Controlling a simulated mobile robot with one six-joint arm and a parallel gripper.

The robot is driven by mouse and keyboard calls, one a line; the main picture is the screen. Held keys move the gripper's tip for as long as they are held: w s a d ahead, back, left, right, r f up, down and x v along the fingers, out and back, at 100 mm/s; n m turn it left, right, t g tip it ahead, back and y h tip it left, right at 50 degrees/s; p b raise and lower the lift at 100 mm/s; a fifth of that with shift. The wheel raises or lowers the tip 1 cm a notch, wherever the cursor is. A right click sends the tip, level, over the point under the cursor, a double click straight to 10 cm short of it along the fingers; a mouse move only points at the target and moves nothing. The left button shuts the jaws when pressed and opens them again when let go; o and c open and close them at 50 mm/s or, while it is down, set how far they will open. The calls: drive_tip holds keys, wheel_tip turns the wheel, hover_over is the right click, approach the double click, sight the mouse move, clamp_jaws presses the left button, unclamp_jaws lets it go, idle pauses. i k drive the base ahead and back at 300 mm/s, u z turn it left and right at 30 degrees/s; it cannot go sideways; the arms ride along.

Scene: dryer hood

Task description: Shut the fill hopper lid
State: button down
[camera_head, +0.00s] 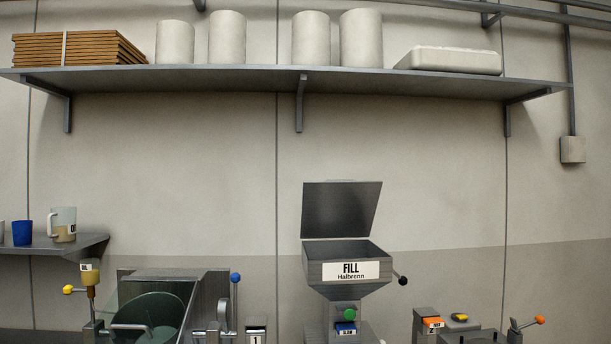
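The fill hopper (314,272) stands right of the middle in the head view. It is a grey metal funnel box with a white label that reads "FILL Halbrenn". Its lid (341,210) is a dark grey flat plate that stands raised, near upright, at the back rim. The hopper's mouth is uncovered, and its inside back part shows. A short handle with a black knob (403,281) sticks out at the hopper's right side. My gripper is not in this view.
A shelf (180,82) with canisters and a stack of brown boards runs above. Left of the hopper, a machine has a green drum (150,315) and a blue-knobbed lever (235,278). An orange-knobbed lever (538,321) stands right. The air around the lid looks clear.

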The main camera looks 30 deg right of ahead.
sight(331, 208)
drive_tip(key=u, duration=0.05)
drive_tip(key=k, duration=0.55)
drive_tip(key=z, duration=0.75)
drive_tip(key=i, duration=1)
